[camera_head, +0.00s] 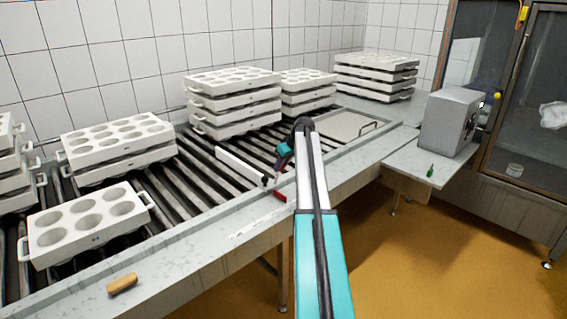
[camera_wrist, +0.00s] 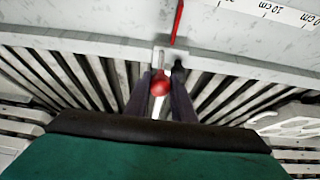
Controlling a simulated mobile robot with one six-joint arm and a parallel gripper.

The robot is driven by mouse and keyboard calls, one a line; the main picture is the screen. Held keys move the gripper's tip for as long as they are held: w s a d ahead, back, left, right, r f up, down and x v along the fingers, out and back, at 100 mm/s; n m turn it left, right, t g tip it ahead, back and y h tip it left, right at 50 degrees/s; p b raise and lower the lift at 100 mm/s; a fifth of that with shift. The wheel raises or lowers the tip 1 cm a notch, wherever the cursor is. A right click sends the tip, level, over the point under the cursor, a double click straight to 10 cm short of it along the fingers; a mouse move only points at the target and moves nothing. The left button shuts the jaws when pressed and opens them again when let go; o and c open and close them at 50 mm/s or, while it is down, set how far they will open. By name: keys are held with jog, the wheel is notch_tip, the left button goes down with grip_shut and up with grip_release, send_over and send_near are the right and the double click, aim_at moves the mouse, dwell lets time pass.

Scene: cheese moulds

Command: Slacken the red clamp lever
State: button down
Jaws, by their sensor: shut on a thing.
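A red ball knob (camera_wrist: 160,86) on a short pale rod stands at the inner edge of the front rail in the wrist view. It looks like the end of the clamp lever. My gripper (camera_wrist: 160,92) has its two dark fingers closed around the knob. In the head view my gripper (camera_head: 281,166) is small and reaches down over the rollers beside the rail, partly hidden by my arm. A narrow red bar (camera_wrist: 177,22) lies on the rail just past the rod and also shows in the head view (camera_head: 280,196). I cannot tell whether it joins the rod.
A white guide board (camera_head: 240,166) stands across the rollers left of my gripper. White mould stacks (camera_head: 233,103) stand behind. A scale strip (camera_wrist: 268,12) runs along the rail (camera_head: 215,248). A side table (camera_head: 405,165) holds a grey machine.

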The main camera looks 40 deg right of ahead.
jog(key=shift+w+a+r, duration=0.15)
jog(key=shift+w+a, duration=0.05)
jog(key=shift+w, duration=0.1)
jog(key=c, duration=1.5)
grip_release()
jog(key=shift+d, duration=0.1)
jog(key=shift+s, duration=0.1)
jog(key=shift+s+r, duration=0.15)
jog(key=shift+r, duration=0.1)
jog(key=b+v, duration=0.1)
jog(key=v, duration=1.2)
jog(key=shift+r, duration=0.2)
